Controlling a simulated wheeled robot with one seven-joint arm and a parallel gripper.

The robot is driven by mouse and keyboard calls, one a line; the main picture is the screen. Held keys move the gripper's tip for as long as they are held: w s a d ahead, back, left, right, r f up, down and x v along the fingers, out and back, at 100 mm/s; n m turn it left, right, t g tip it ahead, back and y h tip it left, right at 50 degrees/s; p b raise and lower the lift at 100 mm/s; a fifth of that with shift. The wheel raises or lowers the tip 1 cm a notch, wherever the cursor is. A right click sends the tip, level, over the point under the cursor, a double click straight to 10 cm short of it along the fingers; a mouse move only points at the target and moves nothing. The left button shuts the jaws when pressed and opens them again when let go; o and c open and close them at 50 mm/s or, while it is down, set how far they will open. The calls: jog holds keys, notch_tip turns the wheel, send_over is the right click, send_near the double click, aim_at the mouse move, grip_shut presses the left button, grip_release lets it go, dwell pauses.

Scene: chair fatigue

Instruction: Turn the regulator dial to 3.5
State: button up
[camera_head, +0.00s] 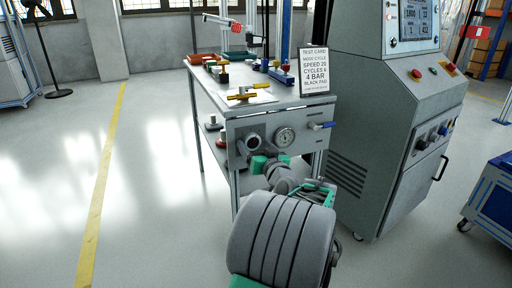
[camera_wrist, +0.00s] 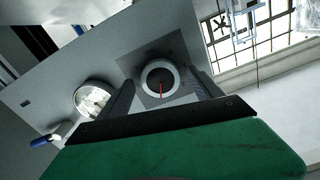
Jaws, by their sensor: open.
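The regulator dial (camera_head: 253,140) is a round dark knob with a pale rim on the grey panel at the front of the workbench. My gripper (camera_head: 257,158) is just in front of the panel in the head view. In the wrist view my gripper (camera_wrist: 162,86) is open, with one finger on each side of the dial. I cannot tell whether the fingers touch it.
A round pressure gauge (camera_head: 285,136) sits right beside the dial, and a blue-handled valve (camera_head: 321,125) is farther right. A test card (camera_head: 314,72) stands on the bench (camera_head: 215,82). A grey control cabinet (camera_head: 385,130) stands close on the right. The floor at left is clear.

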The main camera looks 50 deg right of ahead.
jog(key=p+v, duration=0.2)
jog(key=v, duration=0.6)
